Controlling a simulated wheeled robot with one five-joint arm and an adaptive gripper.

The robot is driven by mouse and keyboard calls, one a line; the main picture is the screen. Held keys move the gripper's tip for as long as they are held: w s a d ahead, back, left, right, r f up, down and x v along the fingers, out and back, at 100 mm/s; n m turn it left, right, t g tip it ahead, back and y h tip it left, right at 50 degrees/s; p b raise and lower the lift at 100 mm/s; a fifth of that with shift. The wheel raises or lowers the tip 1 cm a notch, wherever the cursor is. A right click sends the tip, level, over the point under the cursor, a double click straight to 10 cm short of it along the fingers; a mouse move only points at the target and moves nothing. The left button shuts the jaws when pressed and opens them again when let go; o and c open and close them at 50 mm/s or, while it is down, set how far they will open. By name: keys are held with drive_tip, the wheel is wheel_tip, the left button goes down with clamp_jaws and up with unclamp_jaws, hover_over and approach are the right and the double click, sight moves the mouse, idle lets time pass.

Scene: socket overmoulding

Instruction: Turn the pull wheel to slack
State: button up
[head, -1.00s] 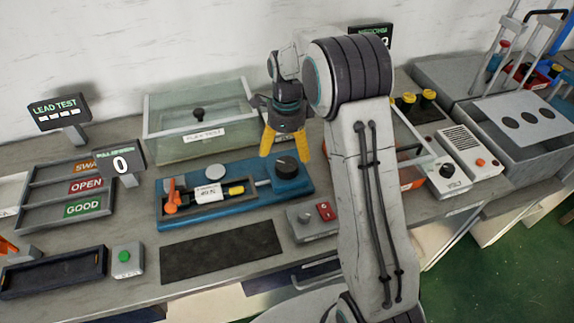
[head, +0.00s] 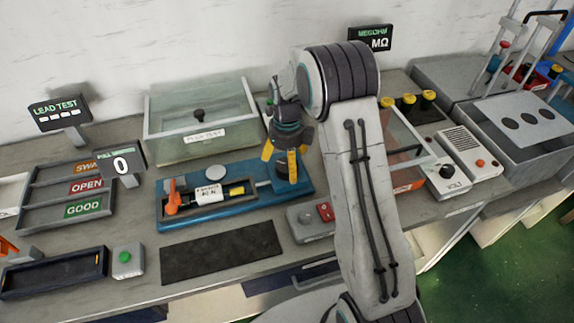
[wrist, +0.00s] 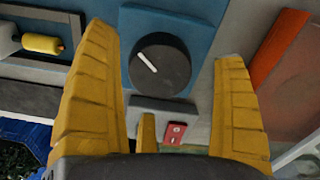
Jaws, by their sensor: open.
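The pull wheel is a round black knob with a white pointer line, on the right end of the blue pull fixture (head: 240,205). In the wrist view the wheel (wrist: 160,66) shows whole, its line slanting from upper left to lower right. My gripper (head: 280,165) has yellow fingers and is over the wheel, hiding most of it in the head view. In the wrist view the fingers of my gripper (wrist: 170,90) are spread, one on each side of the wheel, with no visible contact. The pull display (head: 121,164) reads 0.
A switch box with a red switch (head: 325,212) stands in front of the fixture. A clear flex test box (head: 200,125) is behind it. An orange clamp (head: 172,197) and a yellow-ended part (head: 237,190) sit in the fixture's left recess. A dark mat (head: 220,253) lies in front.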

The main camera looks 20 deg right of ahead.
drive_tip(key=shift+f, duration=1.05)
drive_tip(key=c, duration=1.3)
drive_tip(key=shift+o, duration=0.2)
